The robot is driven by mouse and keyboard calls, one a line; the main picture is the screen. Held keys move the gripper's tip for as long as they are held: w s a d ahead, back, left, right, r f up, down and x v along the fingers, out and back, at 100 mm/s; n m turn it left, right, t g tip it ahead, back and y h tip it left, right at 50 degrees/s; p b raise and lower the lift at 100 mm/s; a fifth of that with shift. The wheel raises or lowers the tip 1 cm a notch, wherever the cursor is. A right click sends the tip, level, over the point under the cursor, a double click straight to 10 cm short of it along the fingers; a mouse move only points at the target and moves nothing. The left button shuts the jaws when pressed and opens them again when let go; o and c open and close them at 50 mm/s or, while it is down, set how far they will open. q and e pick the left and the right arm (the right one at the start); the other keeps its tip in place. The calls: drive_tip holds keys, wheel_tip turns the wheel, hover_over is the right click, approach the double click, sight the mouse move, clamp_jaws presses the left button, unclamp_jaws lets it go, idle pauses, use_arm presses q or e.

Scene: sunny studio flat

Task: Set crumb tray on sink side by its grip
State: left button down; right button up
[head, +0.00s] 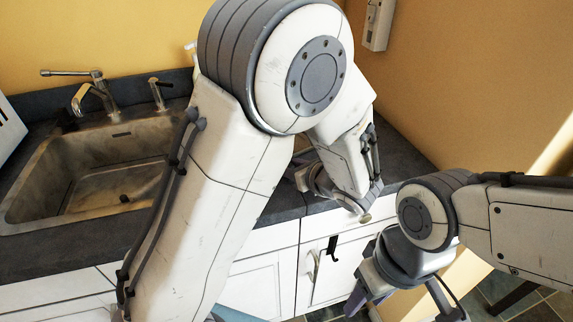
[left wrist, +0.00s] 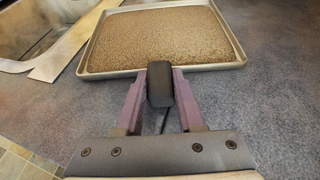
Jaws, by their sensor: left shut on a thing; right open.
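The crumb tray (left wrist: 165,38) is a shallow pale metal tray with a brown crumb-covered floor, at the top of the left wrist view. Its black grip (left wrist: 160,76) points toward me. My left gripper (left wrist: 160,92) is shut on this grip, one purple finger on each side. The tray looks level, on or just above the dark counter; I cannot tell which. In the head view my left arm hides the tray. The steel sink (head: 95,175) is at the left there. My right gripper (head: 366,303) is open and empty, low in front of the cabinets.
The dark grey counter (head: 402,160) runs to the right of the sink into the corner. A tap (head: 92,95) stands behind the sink. White cabinets (head: 270,280) are below. In the left wrist view, bare counter (left wrist: 265,105) lies right of the grip, and the sink (left wrist: 45,25) is upper left.

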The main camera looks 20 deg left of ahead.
use_arm(q)
drive_tip(key=shift+f, duration=0.2)
drive_tip(key=shift+c, duration=2.2)
unclamp_jaws()
drive_tip(key=o, duration=0.4)
drive_tip(key=shift+r, duration=0.1)
